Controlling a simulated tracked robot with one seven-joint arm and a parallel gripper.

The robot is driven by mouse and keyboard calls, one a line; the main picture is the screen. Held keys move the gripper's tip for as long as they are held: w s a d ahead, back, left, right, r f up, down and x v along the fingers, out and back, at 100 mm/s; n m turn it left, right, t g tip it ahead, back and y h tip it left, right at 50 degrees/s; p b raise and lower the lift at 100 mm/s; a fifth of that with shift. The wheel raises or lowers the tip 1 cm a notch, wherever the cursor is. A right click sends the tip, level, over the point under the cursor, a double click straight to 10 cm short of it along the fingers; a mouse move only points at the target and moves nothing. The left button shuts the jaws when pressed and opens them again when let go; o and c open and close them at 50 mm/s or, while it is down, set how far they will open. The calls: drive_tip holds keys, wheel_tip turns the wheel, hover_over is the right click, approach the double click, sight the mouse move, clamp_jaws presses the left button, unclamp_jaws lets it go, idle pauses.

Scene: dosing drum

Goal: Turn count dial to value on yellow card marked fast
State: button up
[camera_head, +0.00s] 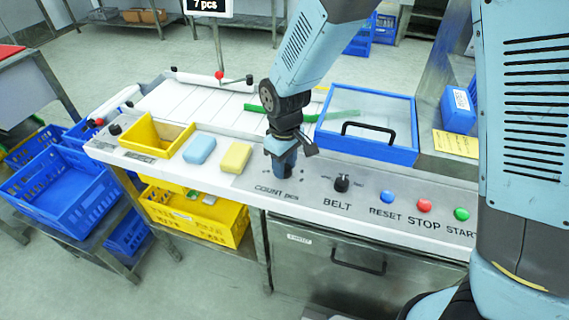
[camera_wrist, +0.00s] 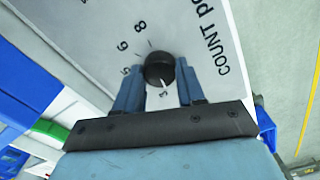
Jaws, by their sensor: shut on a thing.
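The black count dial (camera_wrist: 159,68) sits on the grey panel beside the print COUNT PCS (camera_head: 276,193). My gripper (camera_head: 284,172) points down over it and hides it in the head view. In the wrist view the two blue fingers of my gripper (camera_wrist: 158,82) are shut on the dial from both sides. The numerals 8, 6 and 5 show around it, and a partly hidden one looks like 3. The dial's white pointer line faces that numeral, toward my palm. A yellow card (camera_head: 456,143) lies at the right; its writing is too small to read.
The black belt knob (camera_head: 342,184) and the red stop button (camera_head: 424,205) are right of the dial. A yellow block (camera_head: 235,158) and a blue block (camera_head: 199,150) lie to its left. A blue-framed clear lid (camera_head: 365,125) stands behind. A hanging sign (camera_head: 208,6) reads 7 pcs.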

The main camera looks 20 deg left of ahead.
drive_tip(key=m, duration=0.5)
drive_tip(key=shift+m, duration=0.3)
drive_tip(key=m, duration=0.5)
drive_tip(key=shift+m, duration=0.3)
drive_tip(key=o, duration=1)
drive_tip(key=shift+o, duration=0.2)
drive_tip(key=shift+r, duration=0.15)
wheel_tip(320, 180, up, 14)
drive_tip(key=shift+f, duration=0.25)
